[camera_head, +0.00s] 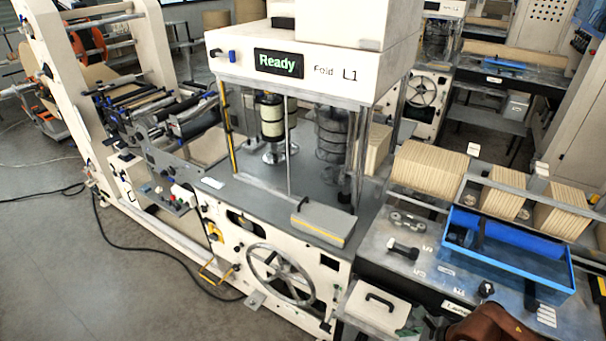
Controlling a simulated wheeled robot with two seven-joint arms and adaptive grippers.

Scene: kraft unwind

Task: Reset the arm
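My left gripper and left arm are not in view. A reddish-brown arm part, which seems to be my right arm, enters at the bottom right edge. A dark shape at its left end seems to be my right gripper (421,325). It is cut off by the bottom edge and its fingers cannot be made out. It shows beside a pale box-like cover with a black handle (381,301).
A white machine (306,64) with a "Ready" screen and a handwheel (281,275) fills the middle. On the right, a bench holds a blue tray (513,270), brown stacks (428,169) and a black-handled tool (403,248). Open floor (60,270) lies at left, with a black cable.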

